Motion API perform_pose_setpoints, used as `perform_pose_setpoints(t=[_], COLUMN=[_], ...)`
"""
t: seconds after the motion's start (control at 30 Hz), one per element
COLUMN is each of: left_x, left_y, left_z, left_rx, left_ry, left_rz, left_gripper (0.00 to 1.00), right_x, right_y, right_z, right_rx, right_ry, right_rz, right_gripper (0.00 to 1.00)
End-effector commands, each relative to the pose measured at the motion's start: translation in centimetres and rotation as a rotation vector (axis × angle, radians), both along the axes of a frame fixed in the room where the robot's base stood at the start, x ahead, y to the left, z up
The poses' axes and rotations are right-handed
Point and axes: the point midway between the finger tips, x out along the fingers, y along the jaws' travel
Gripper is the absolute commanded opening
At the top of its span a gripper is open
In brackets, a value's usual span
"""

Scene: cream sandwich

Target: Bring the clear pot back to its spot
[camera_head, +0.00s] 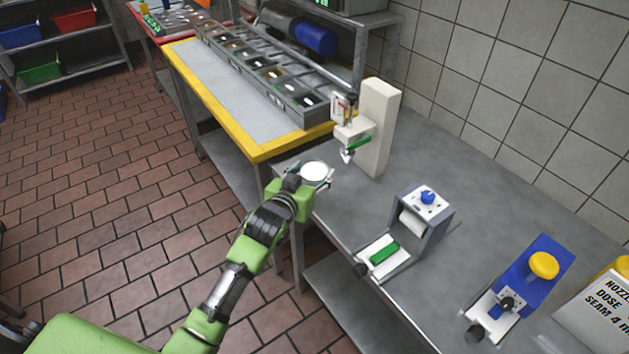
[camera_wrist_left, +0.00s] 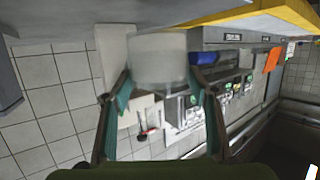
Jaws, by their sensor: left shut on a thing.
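The clear pot (camera_head: 314,172) looks whitish and translucent, with a pale round top. My left gripper (camera_head: 312,180) is shut on it at the near left edge of the grey bench. In the left wrist view the pot (camera_wrist_left: 158,60) sits between the two fingers of my left gripper (camera_wrist_left: 162,82). I cannot tell whether the pot touches the bench. Its spot is not clearly marked in view. My right gripper is not in view.
A cream dispenser stand (camera_head: 378,130) with a nozzle and green part rises just right of the pot. A grey roller device (camera_head: 425,215) and a blue device (camera_head: 532,272) stand farther right. A yellow-edged table (camera_head: 250,150) with ingredient bins adjoins on the left. Bare bench (camera_head: 455,165) lies behind.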

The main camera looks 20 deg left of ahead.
Motion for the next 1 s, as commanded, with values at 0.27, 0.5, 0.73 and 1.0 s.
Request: perform_pose_setpoints(t=[0.27,0.5,0.73,1.0], left_x=[1.6,1.7,1.7,1.6], left_y=[-0.2,-0.2,-0.2,-0.2], left_z=[-1.8,-4.7,-4.9,-5.3], left_rx=[0.001,0.0,0.0,0.0], left_ry=[-0.002,-0.001,-0.004,0.0], left_rz=[0.0,0.0,0.0,0.0], left_gripper=[0.26,0.26,0.26,0.7], right_x=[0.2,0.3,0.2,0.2], right_y=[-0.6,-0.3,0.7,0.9], right_z=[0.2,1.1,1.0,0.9], right_rx=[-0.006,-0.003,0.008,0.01], right_ry=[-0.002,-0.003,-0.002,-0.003], right_rz=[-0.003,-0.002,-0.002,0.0], right_gripper=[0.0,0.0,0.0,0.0])
